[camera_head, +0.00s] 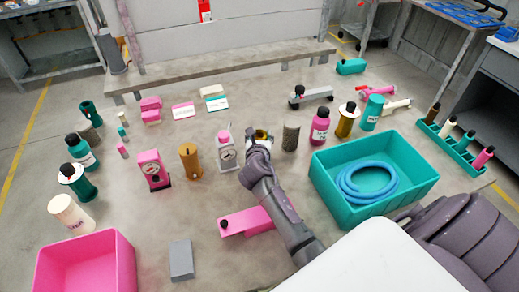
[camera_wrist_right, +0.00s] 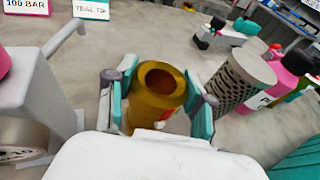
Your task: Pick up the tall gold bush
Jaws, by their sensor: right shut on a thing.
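A gold bush (camera_wrist_right: 145,108), a hollow cylinder with an open round top, stands upright between the teal fingers of my right gripper (camera_wrist_right: 160,108) in the right wrist view. The fingers are shut on its two sides. In the head view my right gripper (camera_head: 259,137) is near the middle of the work surface, and only a bit of gold shows in it. I cannot tell whether the bush touches the surface. Another gold-brown cylinder (camera_head: 190,161) stands to the left. My left gripper is not in view.
A grey perforated cylinder (camera_head: 291,136) and a pink bottle (camera_head: 320,127) stand close right. A teal crate (camera_head: 345,205) holds a blue hose. A pink crate (camera_head: 85,240) is at the front left.

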